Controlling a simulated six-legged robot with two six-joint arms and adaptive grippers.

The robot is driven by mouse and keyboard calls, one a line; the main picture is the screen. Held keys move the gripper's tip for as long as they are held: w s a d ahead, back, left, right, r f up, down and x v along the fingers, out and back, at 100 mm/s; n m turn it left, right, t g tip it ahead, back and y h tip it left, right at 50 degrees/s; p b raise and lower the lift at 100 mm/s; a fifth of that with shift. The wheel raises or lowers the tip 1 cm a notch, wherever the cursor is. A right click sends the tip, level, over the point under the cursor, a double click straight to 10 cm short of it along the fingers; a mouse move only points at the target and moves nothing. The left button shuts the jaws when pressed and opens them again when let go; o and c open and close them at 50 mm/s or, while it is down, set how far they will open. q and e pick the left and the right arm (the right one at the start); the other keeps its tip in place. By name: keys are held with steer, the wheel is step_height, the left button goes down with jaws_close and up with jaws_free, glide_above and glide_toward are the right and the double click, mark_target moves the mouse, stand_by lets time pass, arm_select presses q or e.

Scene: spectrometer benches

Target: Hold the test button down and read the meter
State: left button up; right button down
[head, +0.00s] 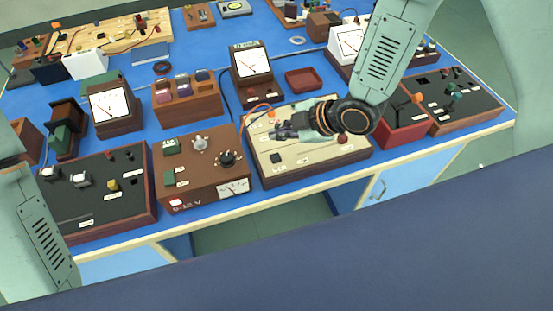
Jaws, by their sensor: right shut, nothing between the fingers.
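My right gripper (284,132) is shut and empty, over the left half of a cream-topped panel (310,163) in a wooden case. The panel carries a dark square part (275,158), a dark red round knob or button (343,139) and an orange part (271,114). Their labels are too small to read, so I cannot tell which is the test button. I cannot tell whether my fingertips touch the panel. An upright meter (253,63) with a white dial stands behind the panel; its reading is too small to make out. My left gripper is out of view.
A brown power box (205,170) with knobs and a small meter stands left of the panel. A dark-topped box (105,187) is further left. A red box (402,132) and another dark panel (460,105) are on the right. An orange lead (256,108) runs behind the gripper.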

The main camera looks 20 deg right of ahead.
steer(key=b, duration=0.3)
glide_above(278, 159)
step_height(278, 159, down, 4)
steer(key=shift+f, duration=0.1)
steer(key=shift+d+f+b, duration=0.15)
steer(key=shift+f+b, duration=0.35)
steer(key=shift+f, duration=0.15)
steer(key=shift+w+f, duration=0.15)
steer(key=shift+w, duration=0.05)
steer(key=shift+s, duration=0.1)
steer(key=shift+s+r, duration=0.15)
steer(key=shift+r, duration=0.05)
steer(key=shift+f, duration=0.1)
steer(key=shift+w, duration=0.2)
steer(key=shift+s, duration=0.15)
